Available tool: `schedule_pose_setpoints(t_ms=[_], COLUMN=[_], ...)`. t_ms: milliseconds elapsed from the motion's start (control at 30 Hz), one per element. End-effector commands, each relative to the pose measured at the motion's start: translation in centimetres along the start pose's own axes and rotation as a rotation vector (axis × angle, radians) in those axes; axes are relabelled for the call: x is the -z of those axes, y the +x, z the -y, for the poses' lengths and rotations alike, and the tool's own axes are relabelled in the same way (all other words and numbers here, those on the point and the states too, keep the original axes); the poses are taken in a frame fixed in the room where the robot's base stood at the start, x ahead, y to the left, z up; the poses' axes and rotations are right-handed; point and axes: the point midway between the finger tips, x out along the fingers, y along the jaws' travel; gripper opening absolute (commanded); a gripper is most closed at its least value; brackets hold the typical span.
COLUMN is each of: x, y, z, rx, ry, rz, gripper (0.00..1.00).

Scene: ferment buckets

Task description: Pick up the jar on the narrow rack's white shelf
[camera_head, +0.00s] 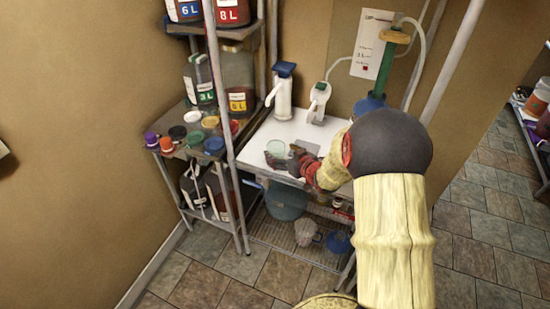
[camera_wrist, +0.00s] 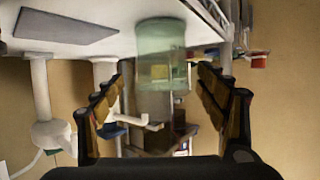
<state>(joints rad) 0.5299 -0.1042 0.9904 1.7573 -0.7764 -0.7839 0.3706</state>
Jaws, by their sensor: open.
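The jar (camera_head: 277,148) is pale green and see-through. It stands on the white shelf (camera_head: 308,132) near its front left edge. My gripper (camera_head: 281,158) is open at the jar, low over the shelf's front edge. The wrist view is turned over, with the shelf (camera_wrist: 130,42) along the top and the jar (camera_wrist: 160,55) reaching down from it. There the jar appears between the two spread fingers of my gripper (camera_wrist: 160,92), ahead of the palm. I cannot tell whether either finger touches it.
A white pump bottle (camera_head: 282,92) and a white dispenser (camera_head: 318,102) stand at the shelf's back. A grey flat plate (camera_wrist: 66,26) lies on the shelf. The rack at left holds labelled buckets (camera_head: 238,90) and several coloured lids (camera_head: 193,138). A blue-grey bucket (camera_head: 287,200) sits below.

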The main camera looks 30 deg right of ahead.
Motion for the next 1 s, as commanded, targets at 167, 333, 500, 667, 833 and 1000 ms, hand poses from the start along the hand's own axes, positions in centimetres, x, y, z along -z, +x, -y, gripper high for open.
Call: schedule_pose_setpoints(t_ms=[167, 333, 500, 667, 833, 1000], x=[-0.1, 0.1, 0.1, 0.1, 0.1, 0.1], y=[2.8, 3.9, 4.0, 4.0, 3.9, 3.9], z=[0.5, 0.4, 0.3, 0.3, 0.4, 0.4], rx=[0.002, 0.000, -0.001, -0.001, -0.001, 0.000], ry=[0.000, 0.001, 0.001, 0.000, 0.000, 0.000], rz=[0.001, 0.002, 0.001, 0.002, 0.001, 0.002], gripper=[0.73, 0.73, 0.73, 0.67, 0.57, 0.47])
